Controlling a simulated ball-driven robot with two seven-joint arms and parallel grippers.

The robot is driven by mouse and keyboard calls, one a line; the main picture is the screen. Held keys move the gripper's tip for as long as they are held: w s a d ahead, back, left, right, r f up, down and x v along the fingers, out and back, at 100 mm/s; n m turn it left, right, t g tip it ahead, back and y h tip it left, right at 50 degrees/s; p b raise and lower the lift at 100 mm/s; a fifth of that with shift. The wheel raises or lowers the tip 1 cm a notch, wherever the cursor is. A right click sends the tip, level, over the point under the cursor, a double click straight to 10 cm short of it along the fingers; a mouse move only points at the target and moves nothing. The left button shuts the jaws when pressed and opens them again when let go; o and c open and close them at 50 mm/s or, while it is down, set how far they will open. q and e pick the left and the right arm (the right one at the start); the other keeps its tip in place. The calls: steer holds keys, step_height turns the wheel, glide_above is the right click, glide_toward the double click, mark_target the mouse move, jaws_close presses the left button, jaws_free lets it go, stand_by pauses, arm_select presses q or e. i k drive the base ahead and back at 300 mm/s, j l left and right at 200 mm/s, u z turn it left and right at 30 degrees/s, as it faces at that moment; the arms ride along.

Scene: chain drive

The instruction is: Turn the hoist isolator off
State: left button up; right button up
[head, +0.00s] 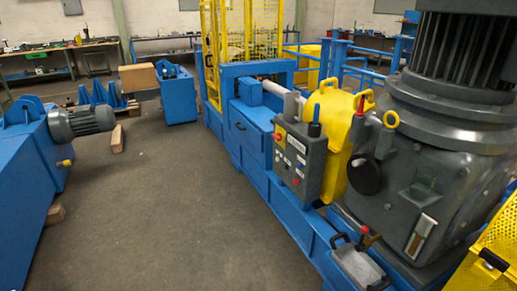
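A grey control box (300,158) is mounted on the side of the blue machine frame, right of the middle of the head view. It has pale labels, a red knob (277,136) near its upper left and another small red control (296,181) low on its face. No part is readably marked as the hoist isolator, and I cannot tell the position of any switch. Neither of my grippers shows in this view.
A large grey motor and gearbox (430,165) stands at the right, beside a yellow cover (338,125). A red-knobbed lever (366,236) stands by a metal plate in front. Blue machinery (30,165) is at the left. Open floor (180,210) lies between.

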mark_target(279, 137)
steer(key=i+j+z, duration=0.2)
steer(key=i+z, duration=0.25)
steer(key=i+j+z, duration=0.7)
steer(key=j+z, duration=0.15)
